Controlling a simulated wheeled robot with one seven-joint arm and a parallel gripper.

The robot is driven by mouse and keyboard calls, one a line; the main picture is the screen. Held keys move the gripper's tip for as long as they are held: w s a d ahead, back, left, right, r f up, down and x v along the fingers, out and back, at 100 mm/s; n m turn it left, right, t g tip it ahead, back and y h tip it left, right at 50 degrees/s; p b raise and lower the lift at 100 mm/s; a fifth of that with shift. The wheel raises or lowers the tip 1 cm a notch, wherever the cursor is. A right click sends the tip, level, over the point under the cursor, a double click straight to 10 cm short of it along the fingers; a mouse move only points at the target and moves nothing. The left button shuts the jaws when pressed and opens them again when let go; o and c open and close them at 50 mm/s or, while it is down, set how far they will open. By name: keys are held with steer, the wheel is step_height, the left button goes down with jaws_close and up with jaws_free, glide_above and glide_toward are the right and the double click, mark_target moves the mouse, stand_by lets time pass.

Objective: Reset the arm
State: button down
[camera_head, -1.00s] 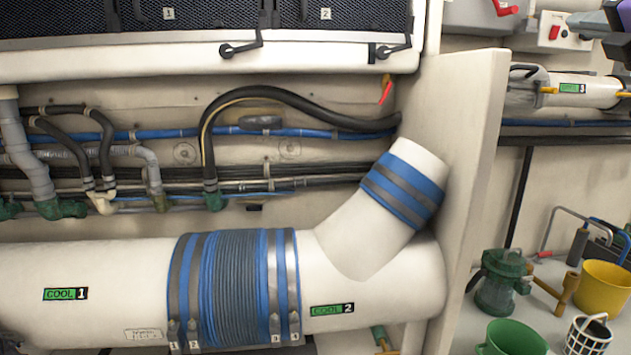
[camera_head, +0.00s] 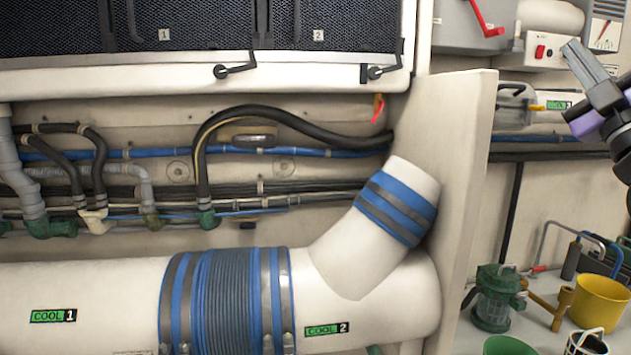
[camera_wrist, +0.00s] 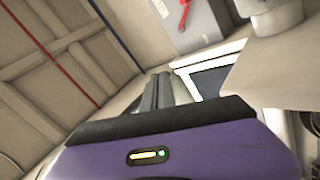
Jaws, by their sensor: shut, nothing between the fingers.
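My gripper (camera_head: 574,50) is at the upper right of the head view, with grey fingers pointing up and left from a black and purple body. The fingers are together and hold nothing. In the wrist view the two grey fingers (camera_wrist: 165,92) lie side by side beyond the purple housing, which bears a small lit yellow and green indicator. In the head view the gripper overlaps the wall equipment at the right. It appears clear of contact, though its distance from the wall cannot be told.
A large white duct (camera_head: 110,300) with blue bands runs along the lower left. A white partition (camera_head: 465,180) stands beside it. A yellow bucket (camera_head: 602,303), a green pump-like device (camera_head: 492,302) and a green bucket (camera_head: 508,346) are at the lower right. A grey box with a red lever (camera_wrist: 186,22) is above.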

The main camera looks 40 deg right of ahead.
steer(key=w+a+f+m+g, duration=0.15)
steer(key=a+f+m, duration=0.45)
steer(key=f, duration=0.6)
steer(key=w+a+f+m+g+y, duration=0.1)
steer(key=w+a+f+m, duration=0.25)
steer(key=a+f, duration=0.65)
steer(key=w+a+f+m+g, duration=0.15)
steer(key=a+f+m, duration=0.3)
steer(key=f, duration=1.05)
steer(key=s+a+f+n+y, duration=0.2)
steer(key=s+a+f+y, duration=0.2)
steer(key=a+f+y, duration=0.55)
steer(key=s+a+f+n+g+y, duration=0.3)
steer(key=s+a+f+n+y, duration=0.2)
steer(key=s+a+f, duration=0.5)
steer(key=s+a+n+p, duration=0.1)
steer(key=s+a, duration=0.1)
steer(key=a, duration=0.2)
steer(key=shift+s+f, duration=0.25)
steer(key=shift+s, duration=0.1)
